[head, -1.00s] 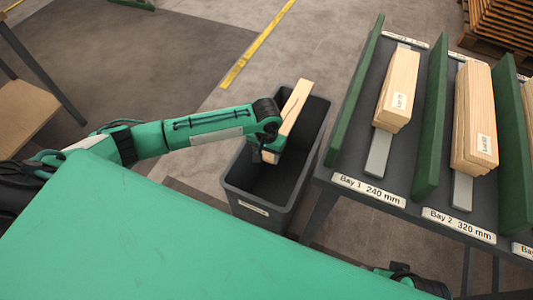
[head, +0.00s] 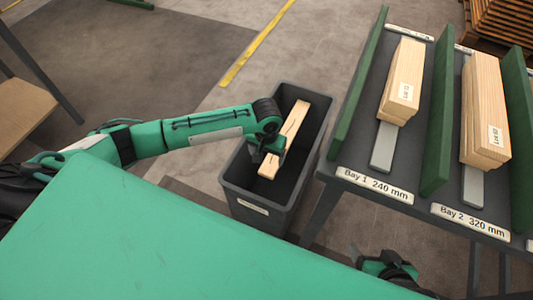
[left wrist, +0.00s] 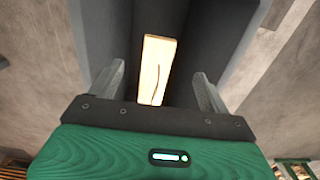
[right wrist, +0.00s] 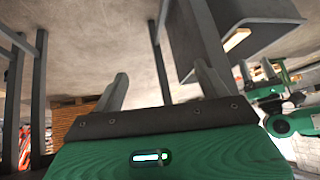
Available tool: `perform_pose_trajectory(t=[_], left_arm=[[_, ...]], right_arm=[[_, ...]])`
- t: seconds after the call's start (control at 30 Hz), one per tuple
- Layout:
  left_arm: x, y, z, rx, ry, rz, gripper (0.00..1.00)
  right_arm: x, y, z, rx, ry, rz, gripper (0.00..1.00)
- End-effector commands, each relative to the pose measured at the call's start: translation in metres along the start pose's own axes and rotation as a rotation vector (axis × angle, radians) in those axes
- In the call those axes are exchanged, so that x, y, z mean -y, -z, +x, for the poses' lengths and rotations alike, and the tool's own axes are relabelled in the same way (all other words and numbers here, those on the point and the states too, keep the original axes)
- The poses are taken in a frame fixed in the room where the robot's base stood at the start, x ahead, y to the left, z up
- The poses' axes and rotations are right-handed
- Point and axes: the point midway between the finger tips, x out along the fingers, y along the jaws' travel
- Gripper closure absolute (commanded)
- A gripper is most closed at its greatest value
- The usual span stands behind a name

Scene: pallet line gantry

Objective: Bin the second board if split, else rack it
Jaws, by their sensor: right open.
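A pale wooden board (head: 287,135) with a dark lengthwise crack lies in the dark grey bin (head: 228,172). The board (left wrist: 155,72) and its crack also show in the left wrist view, beyond the fingers. My left gripper (left wrist: 160,85) is open and empty above the bin; in the head view its fingers (head: 264,155) are partly hidden by the wrist. My right gripper (right wrist: 160,90) is open and empty, low beside the rack. The rack has Bay 1 (head: 373,187), labelled 240 mm, and Bay 2 (head: 462,222), labelled 320 mm, each holding stacked boards.
Green dividers (head: 437,120) stand between the rack bays. A table with a wooden top (head: 22,115) is at the far left, and a stack of brown pallets (head: 495,18) at the top right. The floor left of the bin is clear.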

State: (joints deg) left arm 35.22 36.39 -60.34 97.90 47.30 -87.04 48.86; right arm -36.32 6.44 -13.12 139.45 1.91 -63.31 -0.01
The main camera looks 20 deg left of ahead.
Motion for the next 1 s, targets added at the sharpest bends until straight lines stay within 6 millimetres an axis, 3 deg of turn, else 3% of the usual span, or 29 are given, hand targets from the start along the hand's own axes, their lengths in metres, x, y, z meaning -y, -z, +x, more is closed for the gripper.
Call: perform_pose_trajectory(t=[0.27, 0.43, 0.8, 1.0], left_arm=[[0.0, -0.001, 0.0, 0.002, 0.0, 0.0, 0.2], [0.0, 0.0, -0.013, 0.0, -0.001, 0.0, 0.2], [0.0, 0.001, -0.087, -0.002, -0.002, 0.001, 0.2], [0.0, 0.001, -0.122, -0.001, -0.001, 0.0, 0.2]], right_arm=[[0.0, 0.0, 0.0, 0.002, -0.001, 0.0, 0.24], [-0.005, -0.001, -0.005, 0.036, -0.013, 0.003, 0.24], [-0.031, -0.019, -0.04, 0.263, -0.085, 0.031, 0.24], [-0.037, -0.028, -0.042, 0.338, -0.103, 0.042, 0.24]])
